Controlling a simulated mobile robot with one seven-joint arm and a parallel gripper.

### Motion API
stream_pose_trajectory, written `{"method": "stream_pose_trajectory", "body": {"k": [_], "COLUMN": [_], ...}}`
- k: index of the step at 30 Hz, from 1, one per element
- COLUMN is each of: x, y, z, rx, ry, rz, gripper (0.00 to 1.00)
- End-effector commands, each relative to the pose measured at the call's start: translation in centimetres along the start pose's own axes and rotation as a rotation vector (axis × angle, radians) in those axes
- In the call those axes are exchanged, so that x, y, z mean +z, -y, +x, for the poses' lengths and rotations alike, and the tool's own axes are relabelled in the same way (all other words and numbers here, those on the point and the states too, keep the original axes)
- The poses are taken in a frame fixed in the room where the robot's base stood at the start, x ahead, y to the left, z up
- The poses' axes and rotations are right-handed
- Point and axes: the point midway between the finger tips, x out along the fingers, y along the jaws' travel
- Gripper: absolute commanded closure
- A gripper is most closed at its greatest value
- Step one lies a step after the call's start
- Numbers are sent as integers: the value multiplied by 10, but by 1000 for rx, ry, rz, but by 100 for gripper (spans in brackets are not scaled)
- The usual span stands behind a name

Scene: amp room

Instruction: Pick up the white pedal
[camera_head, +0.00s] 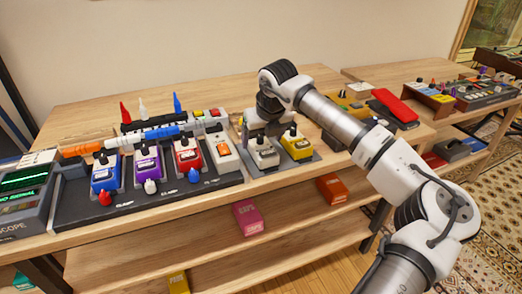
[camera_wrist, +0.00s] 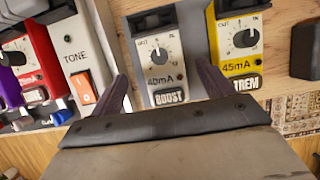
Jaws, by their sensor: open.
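A white pedal (camera_wrist: 160,57) with a black knob and the words "40mA" and "BOOST" sits between the two dark fingers of my gripper (camera_wrist: 163,83) in the wrist view. My gripper is open, one finger to each side of the pedal. I cannot tell whether the fingers touch it.
A yellow pedal (camera_wrist: 240,45) stands close on the right. Red, purple and blue pedals (camera_head: 104,173) sit on a black board (camera_head: 140,202) at left, with cables behind. A second table (camera_head: 400,72) with more gear is at right. Shelves (camera_head: 290,215) are below.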

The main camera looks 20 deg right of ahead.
Motion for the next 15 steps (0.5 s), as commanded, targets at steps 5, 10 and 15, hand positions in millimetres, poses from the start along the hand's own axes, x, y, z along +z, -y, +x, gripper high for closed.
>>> {"method": "stream_pose_trajectory", "body": {"k": [5, 10, 15], "x": [2, 2, 2], "y": [2, 3, 3], "z": [19, 45, 50], "rx": [3, 3, 1], "ry": [-3, -2, 0], "rz": [1, 0, -1], "gripper": [20, 20, 20]}}
